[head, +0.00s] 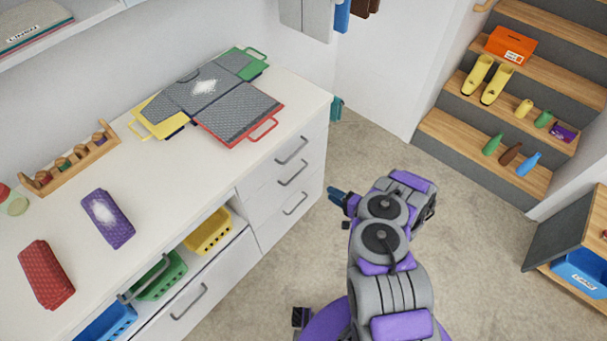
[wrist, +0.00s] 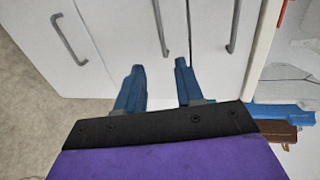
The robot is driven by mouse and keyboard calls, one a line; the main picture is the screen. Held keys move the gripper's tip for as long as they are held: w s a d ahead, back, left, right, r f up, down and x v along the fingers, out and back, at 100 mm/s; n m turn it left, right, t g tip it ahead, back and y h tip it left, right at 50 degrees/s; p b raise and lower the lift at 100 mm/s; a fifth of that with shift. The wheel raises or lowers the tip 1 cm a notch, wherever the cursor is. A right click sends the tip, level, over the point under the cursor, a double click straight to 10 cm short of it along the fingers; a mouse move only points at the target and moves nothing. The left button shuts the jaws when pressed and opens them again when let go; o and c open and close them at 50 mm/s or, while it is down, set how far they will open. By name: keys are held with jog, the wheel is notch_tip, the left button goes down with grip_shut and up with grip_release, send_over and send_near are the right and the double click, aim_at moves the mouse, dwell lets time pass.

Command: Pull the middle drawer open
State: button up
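A stack of three white drawers, all closed, is at the right end of the counter. The middle drawer handle (head: 292,172), a grey bar, sits between the top handle (head: 291,150) and the bottom handle (head: 295,203). The wrist view is turned sideways: the middle handle (wrist: 160,28) is at top centre, with the bottom handle (wrist: 70,40) left and the top handle (wrist: 235,25) right. My gripper (wrist: 160,86) is open and empty; its blue fingers point at the middle drawer, apart from the handle. In the head view my gripper (head: 338,195) is right of the drawers.
The counter (head: 170,190) bears grey folding panels (head: 240,110), a wooden rack (head: 75,168), and purple (head: 107,218) and red (head: 47,272) packs. Coloured baskets (head: 208,232) sit under it at left. Stairs (head: 440,130) with items and a low cabinet (head: 565,235) stand right. Floor between is clear.

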jog(key=b+x, duration=0.5)
jog(key=x, duration=1.2)
jog(key=shift+a, duration=0.45)
jog(key=shift+d, duration=0.1)
jog(key=shift+d+r, duration=0.1)
jog(key=shift+c, duration=1.3)
jog(key=shift+s, duration=0.1)
grip_shut()
